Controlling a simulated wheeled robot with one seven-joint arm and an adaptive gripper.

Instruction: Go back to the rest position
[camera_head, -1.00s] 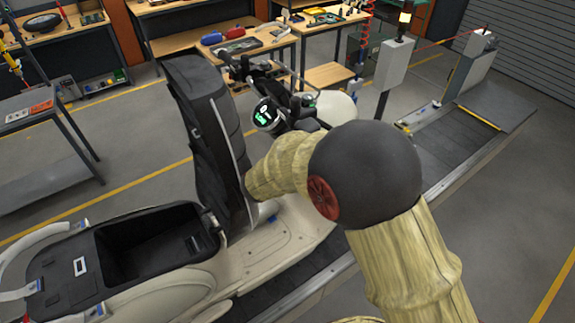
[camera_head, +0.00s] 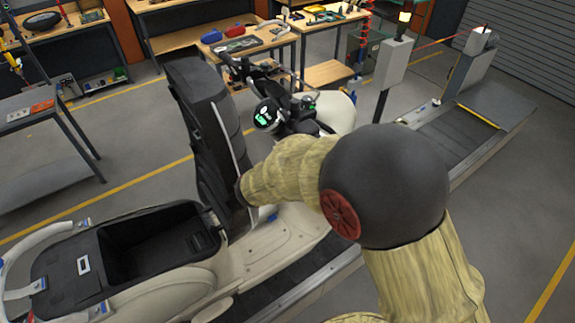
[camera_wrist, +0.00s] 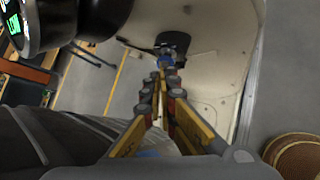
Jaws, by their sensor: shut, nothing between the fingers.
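My gripper (camera_wrist: 162,80) shows in the wrist view with its two fingers converging and their tips together, nothing between them. It points towards the cream scooter body, with a small blue part just beyond the fingertips. In the head view my sleeved arm reaches over the scooter (camera_head: 262,245), and the gripper itself is hidden behind the arm and the raised seat. The scooter's dark seat (camera_head: 208,130) stands upright, above an open black storage box (camera_head: 150,248). The wrist view shows the dark seat at lower left, close beside the gripper.
The scooter stands on the slat conveyor (camera_head: 455,135). Its handlebar and lit gauge (camera_head: 266,114) are close beyond my arm. A grey post box (camera_head: 393,62) stands by the conveyor. Workbenches (camera_head: 200,40) line the back. The grey floor at the right is clear.

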